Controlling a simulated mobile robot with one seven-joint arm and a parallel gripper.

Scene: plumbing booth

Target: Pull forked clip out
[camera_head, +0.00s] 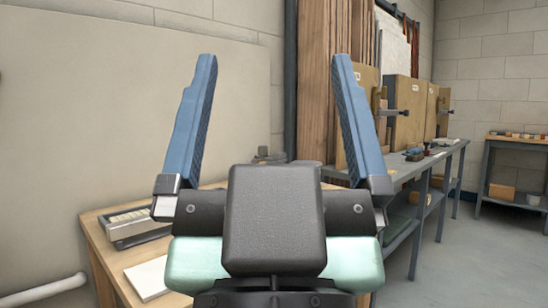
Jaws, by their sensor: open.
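My gripper (274,58) fills the middle of the head view. Its two blue fingers stand upright and wide apart, with nothing between them. I cannot make out the forked clip; my gripper and its dark body hide part of the scene behind. A small grey fitting (264,156) shows just behind the gripper body, partly hidden, too small to identify. Upright wooden boards (404,110) with dark metal fittings (388,112) stand on a grey bench at the right, well beyond my gripper.
A wooden table (100,232) at the lower left holds a grey tray (130,240) and a white sheet (148,278). A grey bench (440,152) runs along the right, with small items on it. Another bench (515,142) stands farther right. The floor (450,265) at right is clear.

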